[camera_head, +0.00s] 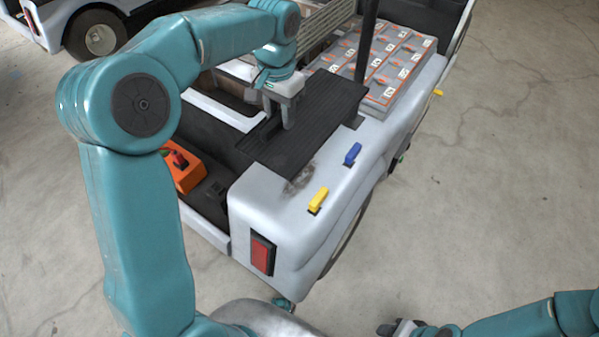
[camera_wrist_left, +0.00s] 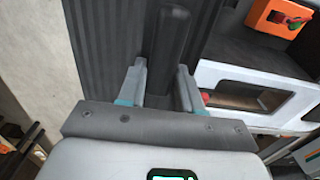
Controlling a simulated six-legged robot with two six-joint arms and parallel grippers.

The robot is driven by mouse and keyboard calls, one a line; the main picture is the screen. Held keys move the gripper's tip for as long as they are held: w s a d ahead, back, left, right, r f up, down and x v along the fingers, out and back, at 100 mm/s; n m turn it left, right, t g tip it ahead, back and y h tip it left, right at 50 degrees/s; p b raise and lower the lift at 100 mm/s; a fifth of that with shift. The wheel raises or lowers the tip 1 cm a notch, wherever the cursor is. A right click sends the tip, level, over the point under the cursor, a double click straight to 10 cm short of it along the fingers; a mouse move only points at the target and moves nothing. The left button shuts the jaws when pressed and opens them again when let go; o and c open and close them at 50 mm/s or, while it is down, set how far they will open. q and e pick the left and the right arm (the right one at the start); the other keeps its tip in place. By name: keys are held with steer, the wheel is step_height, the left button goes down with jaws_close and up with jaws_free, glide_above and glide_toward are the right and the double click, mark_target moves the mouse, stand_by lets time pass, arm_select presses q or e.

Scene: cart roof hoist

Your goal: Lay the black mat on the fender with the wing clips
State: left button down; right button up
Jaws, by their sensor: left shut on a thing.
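The black ribbed mat (camera_head: 318,112) lies over the top of the white fender (camera_head: 265,195), reaching inward over the cart's open side. My left gripper (camera_head: 285,118) is over the mat's inner side, shut on a raised black bar of the mat; the left wrist view shows this bar (camera_wrist_left: 168,50) between the fingers, beside the ribbed surface (camera_wrist_left: 105,45). A yellow wing clip (camera_head: 318,199) and a blue wing clip (camera_head: 352,153) stand on the fender's outer side. My right gripper (camera_head: 400,328) shows only partly at the bottom edge; its jaws are unclear.
Grey batteries (camera_head: 395,62) with orange markings sit behind the mat, near a dark upright post (camera_head: 367,40). An orange box (camera_head: 183,170) is inside the cart at left. Another yellow clip (camera_head: 438,92) is farther along. Concrete floor at right is clear.

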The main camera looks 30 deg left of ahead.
arm_select(q)
step_height(320, 180, down, 19)
steer(key=b, duration=0.4)
steer(key=shift+f, duration=0.1)
steer(key=c, duration=0.8)
jaws_free()
steer(key=shift+o, duration=0.2)
step_height(320, 180, up, 12)
steer(key=p, duration=0.2)
steer(key=shift+p, duration=0.3)
steer(key=shift+s, duration=0.15)
